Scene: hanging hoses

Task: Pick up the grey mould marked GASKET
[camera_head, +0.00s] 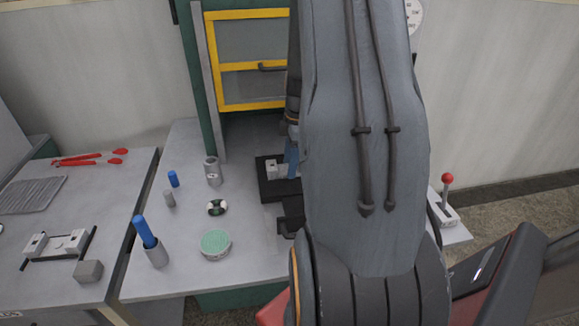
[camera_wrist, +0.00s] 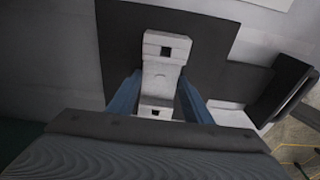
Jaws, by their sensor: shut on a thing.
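A light grey mould (camera_wrist: 163,75) with a dark square hole shows in the wrist view, between the two blue fingers of my gripper (camera_wrist: 158,100). My gripper is shut on it. A second dark square shows on its nearer part. No GASKET marking can be read. In the head view, the mould's pale end (camera_head: 271,169) shows at the black plate (camera_head: 264,188), next to a blue finger of my gripper (camera_head: 292,160). My arm hides the rest of the mould. I cannot tell whether the mould touches the plate.
A yellow-framed guard (camera_head: 252,67) stands behind the plate. Left of the plate are a green-topped round tin (camera_head: 215,243), a blue-handled tool in a grey cup (camera_head: 147,240) and several small cylinders. A red-knobbed lever (camera_head: 447,190) stands at right. The left table (camera_head: 50,290) holds red-handled pliers (camera_head: 90,158).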

